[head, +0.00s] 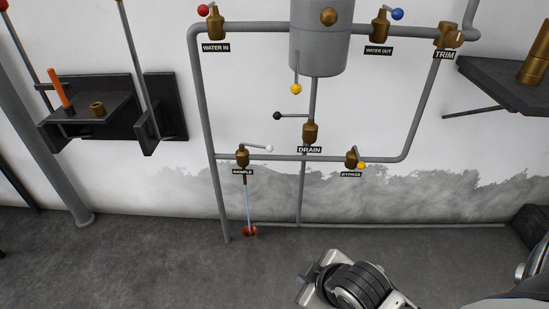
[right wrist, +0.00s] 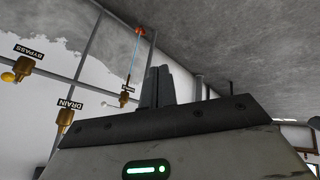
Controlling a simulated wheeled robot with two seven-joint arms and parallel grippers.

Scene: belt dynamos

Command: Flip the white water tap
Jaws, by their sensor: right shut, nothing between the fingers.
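The white tap is the SAMPLE valve (head: 242,158), a brass body on the lower grey pipe. Its lever points right, roughly level, and ends in a white knob (head: 269,148). A thin bluish stream (head: 248,205) runs down from its outlet to a red object (head: 250,231) on the floor. My right gripper (head: 307,278) is low in front of the wall, right of and below the valve, apart from it. In the right wrist view its fingers (right wrist: 163,86) are together and empty, and the SAMPLE valve (right wrist: 125,98) shows just left of them. My left gripper is out of view.
DRAIN (head: 310,133), with a black knob, and BYPASS (head: 351,160), with a yellow knob, are to the right. A grey tank (head: 318,50) hangs above. Dark shelves stand at left (head: 90,108) and right (head: 505,85). The floor before the pipes is mostly clear.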

